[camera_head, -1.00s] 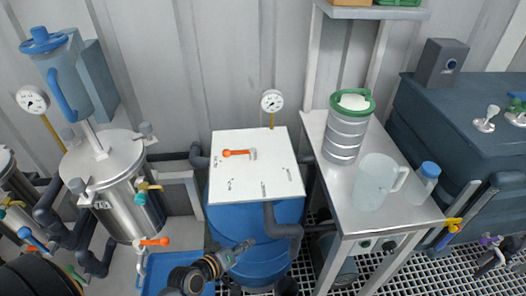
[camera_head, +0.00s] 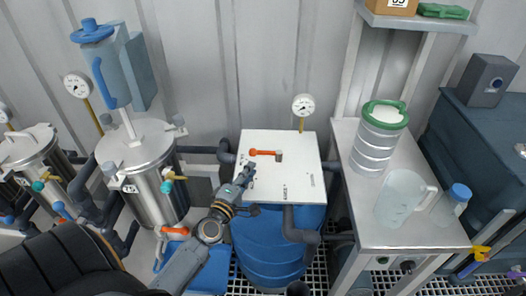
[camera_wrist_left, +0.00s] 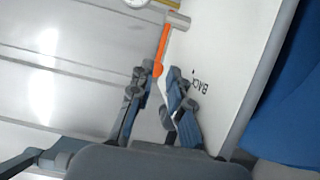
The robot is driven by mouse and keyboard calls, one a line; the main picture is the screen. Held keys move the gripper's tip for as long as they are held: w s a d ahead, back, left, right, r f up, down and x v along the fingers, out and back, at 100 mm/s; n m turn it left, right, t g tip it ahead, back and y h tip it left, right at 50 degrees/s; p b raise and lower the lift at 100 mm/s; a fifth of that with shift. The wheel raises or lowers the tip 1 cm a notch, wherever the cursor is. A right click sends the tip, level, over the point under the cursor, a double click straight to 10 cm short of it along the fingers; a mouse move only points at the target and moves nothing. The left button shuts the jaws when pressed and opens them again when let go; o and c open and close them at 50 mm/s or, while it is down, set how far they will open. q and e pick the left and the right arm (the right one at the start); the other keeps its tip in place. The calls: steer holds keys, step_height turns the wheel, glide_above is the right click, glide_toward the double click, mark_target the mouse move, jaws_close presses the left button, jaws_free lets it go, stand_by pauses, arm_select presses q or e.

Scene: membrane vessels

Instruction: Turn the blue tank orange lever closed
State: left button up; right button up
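The blue tank (camera_head: 270,248) stands in the middle of the head view under a white panel (camera_head: 300,195). The orange lever (camera_head: 264,153) lies near the panel's top, pointing left from a grey stub at its right end. My left gripper (camera_head: 247,170) is over the panel's left part, below and left of the lever's free end. In the left wrist view the fingers (camera_wrist_left: 156,82) are spread and empty. The orange lever (camera_wrist_left: 162,50) runs away from them, its rounded free end appearing near the gap between the fingertips. Contact cannot be told. My right gripper is not in view.
A pressure gauge (camera_head: 303,104) rises behind the panel. A steel vessel (camera_head: 148,180) with other small levers stands left. A steel table (camera_head: 400,230) on the right carries a green-rimmed canister (camera_head: 376,140) and a translucent jug (camera_head: 402,200). A grey pipe (camera_head: 298,225) runs down the tank's front.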

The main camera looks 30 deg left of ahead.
mark_target(262, 154)
arm_select(q)
steer(key=w, duration=0.3)
steer(key=w+a, duration=0.1)
steer(key=w, duration=0.5)
steer(key=shift+w+a, duration=0.2)
steer(key=shift+w, duration=0.1)
steer(key=shift+c, duration=0.4)
jaws_close()
